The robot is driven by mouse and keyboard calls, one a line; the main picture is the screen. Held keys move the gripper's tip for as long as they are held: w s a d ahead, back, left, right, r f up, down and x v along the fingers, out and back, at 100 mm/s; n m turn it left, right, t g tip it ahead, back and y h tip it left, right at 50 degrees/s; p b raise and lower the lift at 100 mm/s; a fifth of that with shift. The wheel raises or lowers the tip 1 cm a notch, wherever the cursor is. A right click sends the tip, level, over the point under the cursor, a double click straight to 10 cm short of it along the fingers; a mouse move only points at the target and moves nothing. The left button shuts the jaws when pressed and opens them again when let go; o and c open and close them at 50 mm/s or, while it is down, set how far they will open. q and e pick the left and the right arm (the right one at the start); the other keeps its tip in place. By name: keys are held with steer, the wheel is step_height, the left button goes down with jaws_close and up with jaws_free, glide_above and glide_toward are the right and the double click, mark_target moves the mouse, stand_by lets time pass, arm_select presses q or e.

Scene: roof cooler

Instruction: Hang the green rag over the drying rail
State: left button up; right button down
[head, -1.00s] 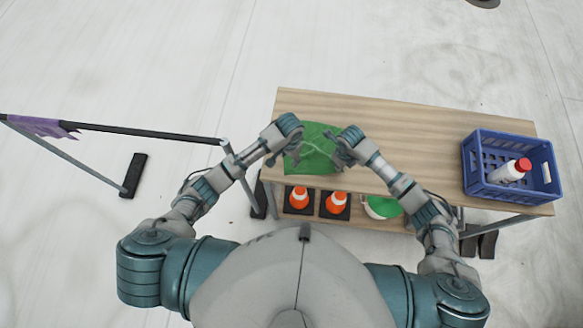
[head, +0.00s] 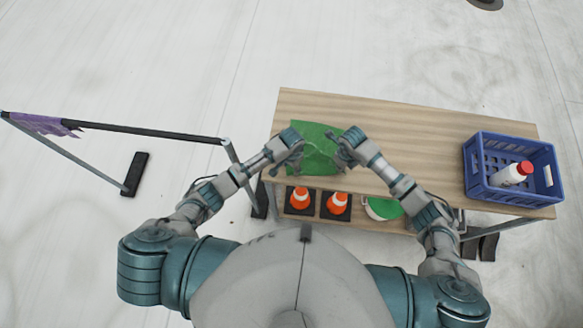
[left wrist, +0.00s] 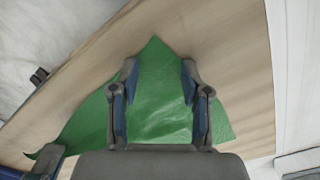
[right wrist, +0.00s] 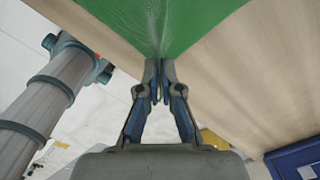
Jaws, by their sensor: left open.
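The green rag (head: 318,140) lies on the wooden table near its left end, between my two grippers. It fills much of the left wrist view (left wrist: 155,95). My left gripper (left wrist: 160,72) is open over the rag, with green cloth showing between its spread fingers. In the head view the left gripper (head: 301,152) is at the rag's left side. My right gripper (right wrist: 160,72) is shut on the rag's edge, and creases run from its fingertips. The drying rail (head: 150,132) is a dark bar on grey legs, left of the table.
A purple cloth (head: 42,124) hangs at the rail's far left end. A blue crate (head: 477,168) with a red-capped white bottle (head: 511,174) stands at the table's right. Orange cones (head: 300,198) sit on the lower shelf. The table's middle (head: 420,135) is clear.

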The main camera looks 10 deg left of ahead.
arm_select(q)
steer(key=shift+f, duration=0.1)
jaws_close()
steer(key=shift+s+f, duration=0.1)
stand_by(1.2)
steer(key=shift+r, duration=2.6)
